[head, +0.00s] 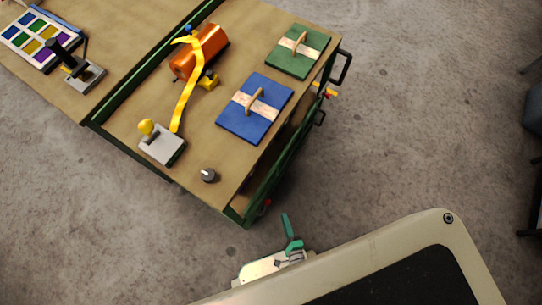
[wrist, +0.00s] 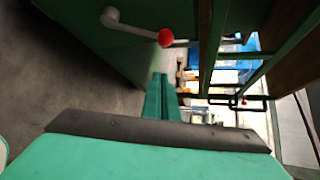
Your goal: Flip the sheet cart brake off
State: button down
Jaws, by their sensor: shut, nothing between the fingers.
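The sheet cart (head: 238,217) has a green frame and a wooden top. In the wrist view, a grey lever (wrist: 132,27) with a red ball knob (wrist: 165,38) is mounted on a green panel (wrist: 75,42); it looks like the brake lever. A small red spot (head: 266,203) shows low at the cart's near corner in the head view. My gripper (head: 286,222) is shut and empty, just off that corner. In the wrist view its teal fingers (wrist: 160,85) point toward the cart, below the red knob and apart from it in the picture.
A second red knob (wrist: 243,101) shows farther off in the wrist view.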

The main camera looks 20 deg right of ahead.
aim_at(265, 208)
jog(key=d+x, duration=0.1)
jog(key=x, duration=0.8)
jog(key=shift+h, duration=0.3)
dwell(0.4)
jog(key=shift+w, duration=0.1)
jog(key=shift+s+a+r, duration=0.15)
jog(key=shift+a+r, duration=0.1)
jog(key=shift+a, duration=0.65)
jog(key=shift+s+a+r, duration=0.1)
jog(key=shift+a+r, duration=0.15)
jog(key=shift+a, duration=0.6)
